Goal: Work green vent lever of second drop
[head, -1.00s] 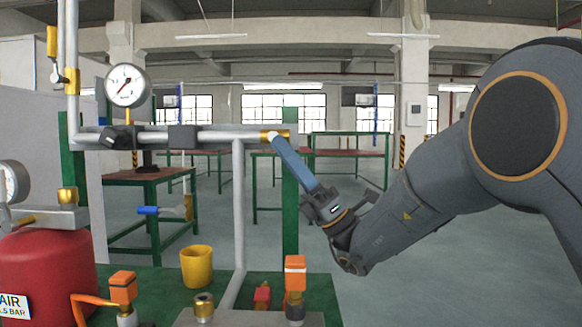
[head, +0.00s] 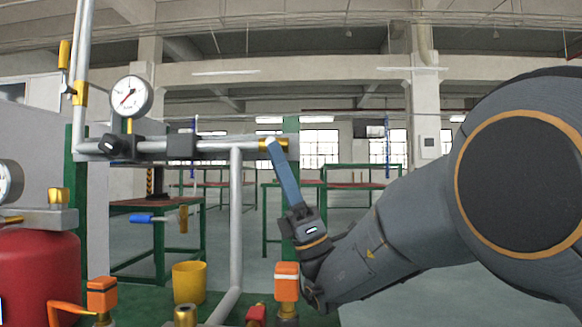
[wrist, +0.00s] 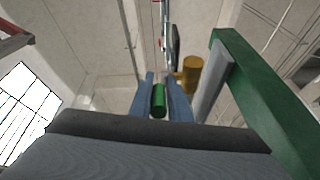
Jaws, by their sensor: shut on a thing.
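In the wrist view, the green vent lever (wrist: 158,100) lies between the two blue fingers of my gripper (wrist: 160,92), which are shut on it. A brass valve body (wrist: 192,70) sits just right of the fingers. In the head view, my gripper (head: 271,145) reaches up to the brass valve (head: 281,144) at the right end of the horizontal grey pipe (head: 220,146). The blue fingers hide the lever in that view.
A green post (head: 290,180) stands right behind the gripper. A pressure gauge (head: 130,97) rises from the pipe's left part. Below are a yellow cup (head: 189,282), an orange-handled valve (head: 287,281) and a red tank (head: 40,275). Open floor lies to the right.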

